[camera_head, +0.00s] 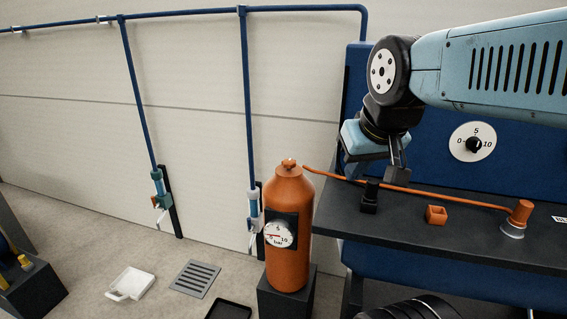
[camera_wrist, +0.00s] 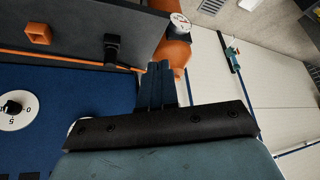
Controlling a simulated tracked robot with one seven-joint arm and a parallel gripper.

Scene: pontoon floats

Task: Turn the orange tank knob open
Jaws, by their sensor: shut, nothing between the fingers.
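The orange tank (camera_head: 288,212) stands upright on a dark block, left of the dark shelf. Its small orange knob (camera_head: 288,163) sits on top. A white pressure gauge (camera_head: 278,234) is on the tank's front. My gripper (camera_head: 398,178) is shut and empty, above the shelf, to the right of the knob and apart from it. In the wrist view my closed fingers (camera_wrist: 157,68) overlap the near side of the tank (camera_wrist: 178,52). The knob cannot be made out there. How far the knob is turned cannot be told.
An orange hose (camera_head: 440,194) runs from near the tank top across the shelf (camera_head: 460,232) to an orange fitting (camera_head: 518,218). A black block (camera_head: 370,197) and an orange socket (camera_head: 436,215) stand on the shelf. A blue panel with a dial (camera_head: 473,142) rises behind.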

